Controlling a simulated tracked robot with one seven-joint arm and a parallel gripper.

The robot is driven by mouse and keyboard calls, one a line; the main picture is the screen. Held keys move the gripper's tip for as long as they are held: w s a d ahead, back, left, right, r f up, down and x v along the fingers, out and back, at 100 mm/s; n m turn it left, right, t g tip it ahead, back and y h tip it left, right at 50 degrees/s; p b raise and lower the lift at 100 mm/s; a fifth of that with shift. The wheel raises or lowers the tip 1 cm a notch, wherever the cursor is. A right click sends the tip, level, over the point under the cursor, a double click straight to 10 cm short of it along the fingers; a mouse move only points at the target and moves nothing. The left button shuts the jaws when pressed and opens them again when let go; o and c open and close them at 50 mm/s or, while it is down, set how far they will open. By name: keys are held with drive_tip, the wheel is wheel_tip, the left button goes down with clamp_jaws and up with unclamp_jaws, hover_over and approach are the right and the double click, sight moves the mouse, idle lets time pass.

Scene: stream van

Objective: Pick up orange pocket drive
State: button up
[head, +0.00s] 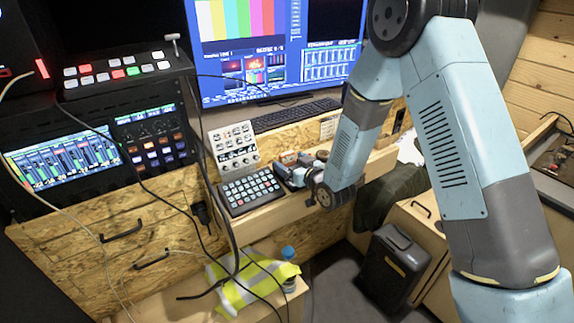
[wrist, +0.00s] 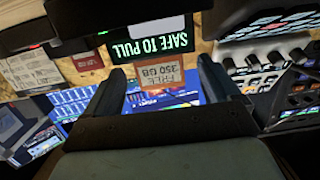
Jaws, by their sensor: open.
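The orange pocket drive (wrist: 158,75) shows in the wrist view as a small orange block with an upside-down label that includes "250 GB". It lies beyond and between the two fingers of my gripper (wrist: 161,68). The fingers are apart with nothing held between them; I cannot tell how far the drive is from the tips. In the head view my gripper (head: 298,173) is low over the wooden desk, right of the black keypad.
A lit "SAFE TO PULL" sign (wrist: 158,37) stands just behind the drive. A black keypad (head: 252,190) and a white control panel (head: 233,147) are left of the gripper. A keyboard (head: 296,114) lies behind, below the large monitor (head: 270,45).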

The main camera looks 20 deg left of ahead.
sight(289, 159)
drive_tip(key=shift+x, duration=1.55)
drive_tip(key=shift+r, duration=0.1)
drive_tip(key=c, duration=1.1)
